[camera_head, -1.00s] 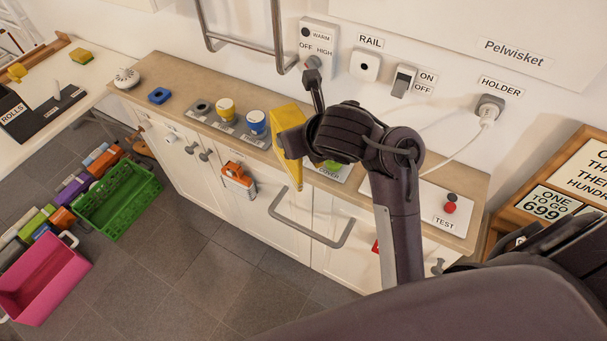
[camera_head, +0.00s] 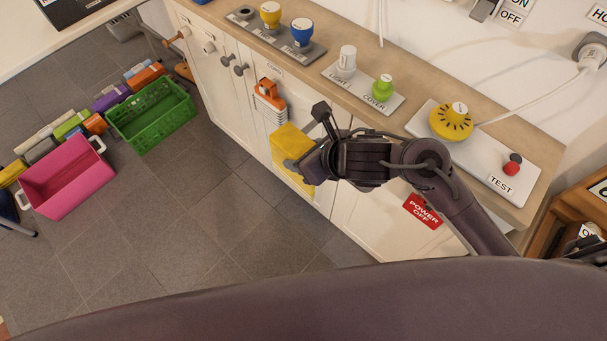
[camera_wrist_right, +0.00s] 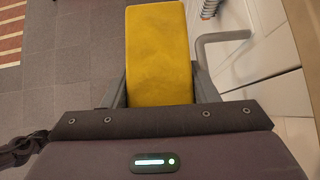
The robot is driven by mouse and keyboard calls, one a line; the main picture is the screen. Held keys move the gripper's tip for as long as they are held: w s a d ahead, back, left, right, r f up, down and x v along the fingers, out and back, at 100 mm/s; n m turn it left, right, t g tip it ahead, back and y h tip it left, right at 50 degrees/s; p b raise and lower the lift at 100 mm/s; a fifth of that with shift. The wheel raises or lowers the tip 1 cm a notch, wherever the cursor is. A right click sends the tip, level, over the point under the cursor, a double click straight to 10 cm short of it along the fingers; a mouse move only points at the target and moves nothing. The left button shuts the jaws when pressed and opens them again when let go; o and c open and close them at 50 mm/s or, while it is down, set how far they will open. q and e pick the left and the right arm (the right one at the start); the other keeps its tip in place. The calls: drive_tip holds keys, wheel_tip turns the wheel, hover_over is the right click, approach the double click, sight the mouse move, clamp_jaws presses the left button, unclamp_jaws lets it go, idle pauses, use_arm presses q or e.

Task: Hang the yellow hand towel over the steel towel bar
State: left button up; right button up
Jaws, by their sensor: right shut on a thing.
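The yellow hand towel (camera_head: 288,150) is a folded block held out in front of the white cabinet fronts. My right gripper (camera_head: 303,163) is shut on it. In the right wrist view the towel (camera_wrist_right: 156,45) sticks out away from me between the two fingers (camera_wrist_right: 160,90). The steel towel bar (camera_wrist_right: 215,38) shows there just right of the towel, bent and fixed to the cabinet front. I cannot tell whether towel and bar touch. In the head view the bar is hidden behind my right gripper and arm. My left gripper is not in view.
The wooden counter (camera_head: 405,95) above holds knobs, switches and a yellow dial (camera_head: 451,121). An orange item (camera_head: 268,97) hangs on the cabinet left of the towel. A green crate (camera_head: 152,116) and a pink bin (camera_head: 64,177) stand on the floor at left. The grey floor (camera_head: 200,235) between is clear.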

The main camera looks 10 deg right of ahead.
drive_tip(key=shift+n, duration=0.3)
drive_tip(key=shift+w+d+f+p, duration=0.5)
drive_tip(key=shift+w+d+p, duration=0.2)
drive_tip(key=shift+d, duration=0.4)
drive_tip(key=shift+w+d+f+p, duration=0.5)
drive_tip(key=shift+w+d, duration=0.25)
drive_tip(key=shift+d, duration=0.35)
drive_tip(key=shift+w+d+f+p, duration=0.45)
drive_tip(key=shift+w+d+p, duration=0.25)
drive_tip(key=shift+d, duration=0.4)
wheel_tip(320, 180, down, 4)
drive_tip(key=b, duration=0.4)
drive_tip(key=shift+r, duration=0.15)
drive_tip(key=shift+f+b, duration=0.65)
drive_tip(key=shift+b, duration=0.1)
drive_tip(key=shift+f+b, duration=0.85)
drive_tip(key=shift+b, duration=0.1)
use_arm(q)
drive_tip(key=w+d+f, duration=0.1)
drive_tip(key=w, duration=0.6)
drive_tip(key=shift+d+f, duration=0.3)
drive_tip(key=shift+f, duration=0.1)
use_arm(e)
drive_tip(key=shift+f, duration=0.2)
drive_tip(key=o, duration=1.1)
